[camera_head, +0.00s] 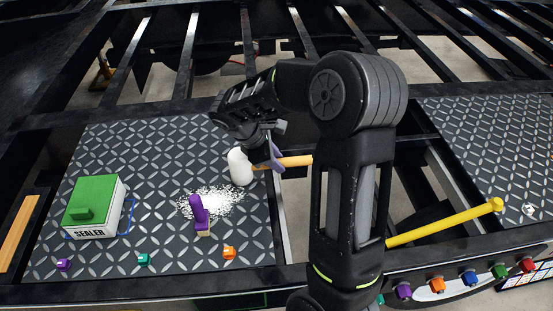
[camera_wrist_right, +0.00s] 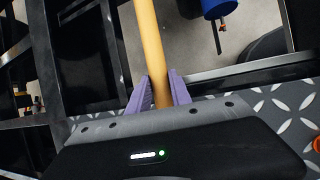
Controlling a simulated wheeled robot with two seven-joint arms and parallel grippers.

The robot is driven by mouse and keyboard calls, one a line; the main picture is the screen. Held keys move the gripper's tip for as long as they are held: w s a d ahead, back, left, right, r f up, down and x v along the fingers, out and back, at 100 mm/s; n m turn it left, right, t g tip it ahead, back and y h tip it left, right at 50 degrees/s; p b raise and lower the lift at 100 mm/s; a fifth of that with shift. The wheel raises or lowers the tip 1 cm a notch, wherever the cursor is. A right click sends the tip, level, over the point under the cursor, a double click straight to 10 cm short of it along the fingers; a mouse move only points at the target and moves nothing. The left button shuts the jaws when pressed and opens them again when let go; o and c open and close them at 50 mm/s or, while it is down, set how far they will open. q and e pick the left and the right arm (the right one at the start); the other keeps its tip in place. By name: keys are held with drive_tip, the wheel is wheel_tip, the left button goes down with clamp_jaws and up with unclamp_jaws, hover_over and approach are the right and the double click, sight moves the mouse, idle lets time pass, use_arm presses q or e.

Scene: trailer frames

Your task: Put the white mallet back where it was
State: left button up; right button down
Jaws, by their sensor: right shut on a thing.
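The white mallet (camera_head: 240,167) has a white head and a light wooden handle. Its head is over the right edge of the left diamond plate (camera_head: 120,150), and its handle points right, partly hidden behind my right arm. My right gripper (camera_head: 275,160) has purple fingers and is shut on the handle close to the head. In the right wrist view the wooden handle (camera_wrist_right: 147,50) runs up from between the purple fingers (camera_wrist_right: 158,92). I cannot tell whether the head touches the plate. My left gripper is not in view.
A green-topped sealer box (camera_head: 95,205), a purple-handled brush (camera_head: 200,215) and white granules (camera_head: 222,202) are on the left plate. Small colored pieces line its front. A yellow bar (camera_head: 445,221) spans the gap toward the right plate (camera_head: 480,140). Open frame gaps lie behind.

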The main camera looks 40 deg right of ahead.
drive_tip(key=shift+f, duration=0.1)
drive_tip(key=c, duration=1.2)
unclamp_jaws()
drive_tip(key=shift+o, duration=0.2)
drive_tip(key=v, duration=1.2)
drive_tip(key=shift+b, duration=0.35)
